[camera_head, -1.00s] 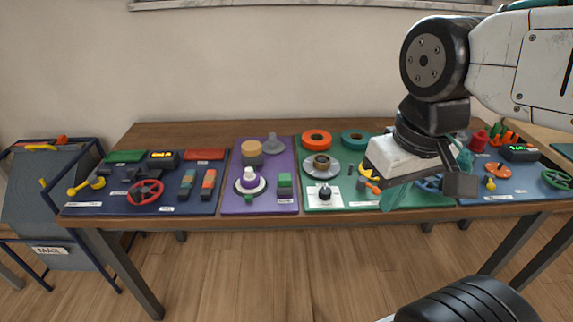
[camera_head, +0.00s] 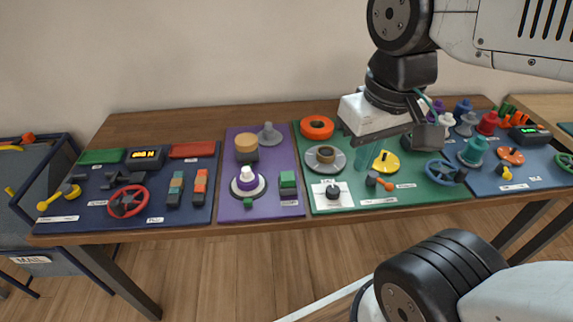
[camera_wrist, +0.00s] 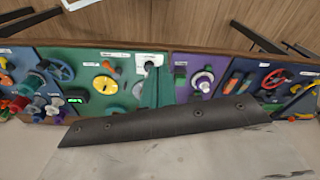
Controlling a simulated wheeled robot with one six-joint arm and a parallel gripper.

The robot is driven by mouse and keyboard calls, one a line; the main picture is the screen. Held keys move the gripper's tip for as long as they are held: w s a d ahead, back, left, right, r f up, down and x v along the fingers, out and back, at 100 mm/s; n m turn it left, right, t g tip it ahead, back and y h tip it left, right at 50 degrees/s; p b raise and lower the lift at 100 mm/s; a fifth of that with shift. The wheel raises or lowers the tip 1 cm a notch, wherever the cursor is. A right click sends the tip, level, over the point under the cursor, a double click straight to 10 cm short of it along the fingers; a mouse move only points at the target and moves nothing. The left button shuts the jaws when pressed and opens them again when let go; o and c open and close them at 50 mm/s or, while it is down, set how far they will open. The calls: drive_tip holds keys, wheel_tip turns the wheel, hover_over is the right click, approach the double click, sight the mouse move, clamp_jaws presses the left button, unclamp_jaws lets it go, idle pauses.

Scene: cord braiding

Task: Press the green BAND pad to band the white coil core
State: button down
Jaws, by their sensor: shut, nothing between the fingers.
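On the purple mat (camera_head: 236,212), a white core (camera_head: 248,175) with a purple ring stands upright on a pale round base. A green block pad (camera_head: 288,180) sits to its right, and a smaller green piece (camera_head: 248,203) lies in front of the base. The labels are too small to read, so I cannot tell which is BAND. My gripper (camera_head: 362,165), with teal fingers, is shut and empty above the green mat, right of the purple mat and apart from both pads. In the wrist view, the fingers (camera_wrist: 153,72) point toward the white card, and the core (camera_wrist: 203,80) is right of them.
The green mat (camera_head: 420,193) holds an orange ring (camera_head: 317,127), a dish (camera_head: 325,158), a black knob (camera_head: 333,191) and a yellow disc (camera_head: 386,162). The blue mat at left holds a red wheel (camera_head: 128,201). Several spools stand at right.

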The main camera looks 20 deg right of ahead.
drive_tip(key=w+a+f+m, duration=0.1)
drive_tip(key=w+m, duration=0.1)
drive_tip(key=w, duration=0.9)
drive_tip(key=m+g, duration=0.1)
hover_over(288, 176)
wheel_tip(288, 176, down, 5)
drive_tip(key=shift+w+f, duration=0.15)
drive_tip(key=shift+f, duration=0.05)
wheel_tip(288, 176, down, 14)
